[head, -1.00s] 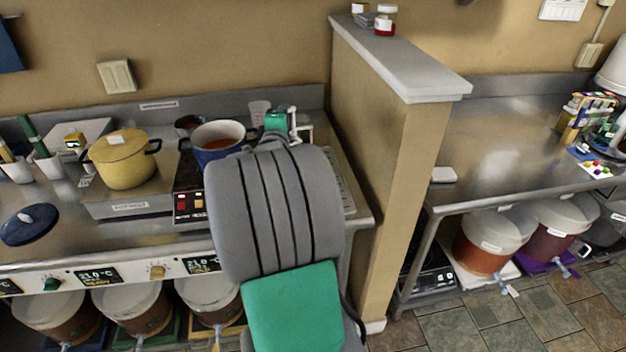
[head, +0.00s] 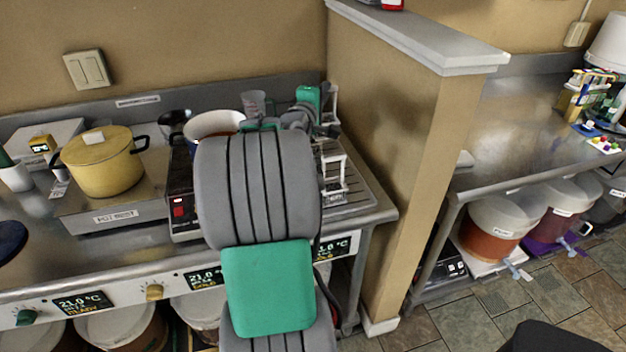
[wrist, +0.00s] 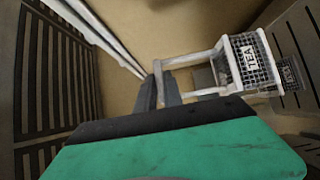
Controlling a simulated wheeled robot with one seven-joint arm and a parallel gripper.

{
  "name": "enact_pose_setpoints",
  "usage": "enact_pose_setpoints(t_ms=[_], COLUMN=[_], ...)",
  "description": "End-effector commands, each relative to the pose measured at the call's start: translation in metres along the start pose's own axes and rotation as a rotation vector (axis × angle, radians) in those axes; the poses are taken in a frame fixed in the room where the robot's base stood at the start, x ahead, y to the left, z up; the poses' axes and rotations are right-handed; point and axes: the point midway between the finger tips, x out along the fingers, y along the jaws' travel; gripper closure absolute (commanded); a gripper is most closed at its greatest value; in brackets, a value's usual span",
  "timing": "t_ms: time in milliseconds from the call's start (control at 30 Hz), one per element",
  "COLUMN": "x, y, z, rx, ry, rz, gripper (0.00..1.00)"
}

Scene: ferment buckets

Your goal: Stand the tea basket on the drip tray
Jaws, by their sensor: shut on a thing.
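The tea basket (wrist: 255,62) shows in the wrist view as a pale mesh box labelled TEA with a white handle frame. My gripper (wrist: 164,88) is shut on the handle, with the basket to the right of its dark fingers. In the head view my gripper (head: 326,128) is partly hidden behind my arm, and the basket (head: 333,178) hangs below it at the right end of the counter. The ridged metal drip tray (head: 368,192) lies there, and the basket appears in front of or over it. I cannot tell whether they touch.
A tan partition (head: 385,130) stands close to the right of the tray. A blue pot (head: 214,124) with a pale rim and a black-and-grey hotplate (head: 181,200) are left of my arm. A yellow pot (head: 103,168) is farther left.

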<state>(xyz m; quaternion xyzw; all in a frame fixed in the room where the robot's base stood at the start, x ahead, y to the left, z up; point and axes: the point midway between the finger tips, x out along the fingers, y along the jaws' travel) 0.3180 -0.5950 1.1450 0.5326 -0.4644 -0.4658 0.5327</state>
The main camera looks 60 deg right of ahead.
Motion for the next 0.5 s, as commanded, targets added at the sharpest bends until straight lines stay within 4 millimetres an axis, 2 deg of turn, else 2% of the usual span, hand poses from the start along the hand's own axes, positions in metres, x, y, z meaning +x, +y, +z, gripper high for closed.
enact_pose_setpoints(t_ms=[33, 167, 400, 500], x=[0.000, 0.000, 0.000, 0.000], y=[-0.013, -0.023, -0.071, -0.083], z=[0.000, 0.000, -0.001, -0.001], rx=[0.001, 0.000, -0.003, -0.001], ry=[0.000, 0.000, 0.002, 0.001], rz=[0.002, 0.001, -0.002, 0.000], gripper=[1.00, 1.00, 1.00, 1.00])
